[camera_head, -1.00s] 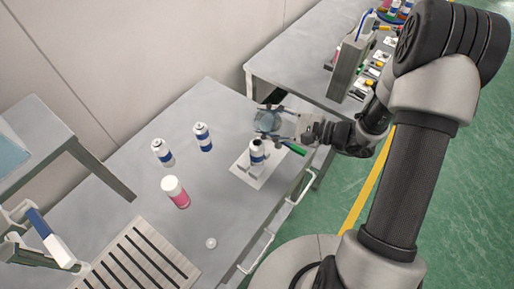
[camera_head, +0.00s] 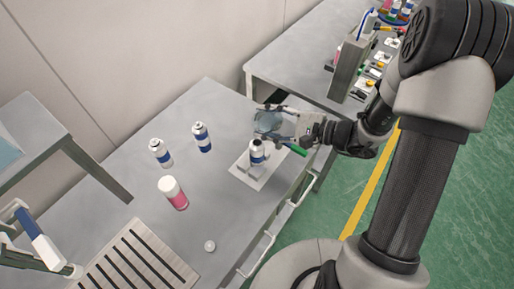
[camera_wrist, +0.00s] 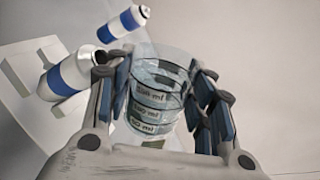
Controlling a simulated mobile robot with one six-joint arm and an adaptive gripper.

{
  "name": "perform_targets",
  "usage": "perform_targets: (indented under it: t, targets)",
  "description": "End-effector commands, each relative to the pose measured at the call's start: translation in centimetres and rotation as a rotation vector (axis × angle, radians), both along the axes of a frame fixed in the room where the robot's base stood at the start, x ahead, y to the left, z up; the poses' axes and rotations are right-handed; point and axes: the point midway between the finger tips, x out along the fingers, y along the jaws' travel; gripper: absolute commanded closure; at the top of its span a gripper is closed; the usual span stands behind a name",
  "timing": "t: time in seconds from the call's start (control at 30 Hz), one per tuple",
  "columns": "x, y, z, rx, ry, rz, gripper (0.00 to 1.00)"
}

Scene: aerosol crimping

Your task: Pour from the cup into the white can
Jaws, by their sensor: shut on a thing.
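A clear cup with printed ml marks (camera_wrist: 158,95) is between the fingers of my gripper (camera_wrist: 165,100) in the wrist view. In the head view my gripper (camera_head: 283,122) is shut on the cup (camera_head: 267,121), held at the far right part of the table. The white can with a blue band (camera_head: 257,152) stands upright on a pale plate just below the cup in the picture. In the wrist view this can (camera_wrist: 72,75) is left of the cup. The head view does not show clearly whether the cup is tilted or whether liquid is leaving it.
Two more white-and-blue cans (camera_head: 202,137) (camera_head: 161,153) and a pink can with a white cap (camera_head: 173,192) stand on the table. A slotted rack (camera_head: 135,262) and a small white round piece (camera_head: 210,246) are near the front. A second table (camera_head: 300,60) stands behind.

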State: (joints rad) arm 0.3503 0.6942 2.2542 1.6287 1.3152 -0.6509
Motion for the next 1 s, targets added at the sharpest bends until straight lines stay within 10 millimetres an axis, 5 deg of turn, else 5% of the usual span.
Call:
perform_targets:
  t: [1.0]
  targets:
    - [-0.09, 0.1, 0.1, -0.086, -0.112, 0.0, 0.76]
